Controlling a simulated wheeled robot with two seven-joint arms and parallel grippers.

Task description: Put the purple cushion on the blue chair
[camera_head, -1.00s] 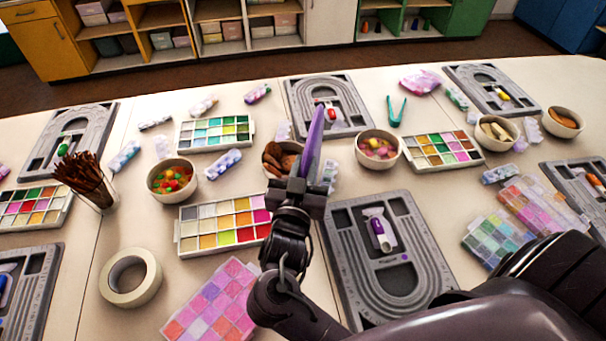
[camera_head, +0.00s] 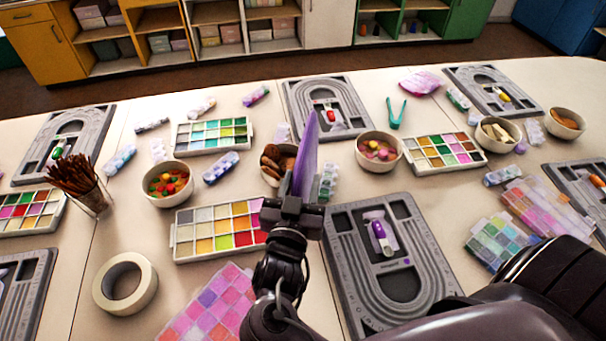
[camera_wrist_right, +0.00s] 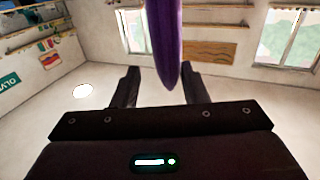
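My right gripper (camera_head: 300,203) is raised above the table and shut on a thin purple piece, which I take to be the purple cushion (camera_head: 306,155). I see it nearly edge-on, standing up from the fingers. In the right wrist view the purple cushion (camera_wrist_right: 163,35) sits between the two fingers of the right gripper (camera_wrist_right: 163,75), its lower end tapering to a rounded tip. No blue chair is in view. My left gripper is not in view.
The pale table (camera_head: 235,290) is crowded with grey bead boards (camera_head: 390,290), bead trays (camera_head: 220,230), bowls (camera_head: 167,184), a tape roll (camera_head: 125,283) and a pencil cup (camera_head: 95,200). Yellow, white and green cabinets (camera_head: 330,25) stand behind a strip of brown floor.

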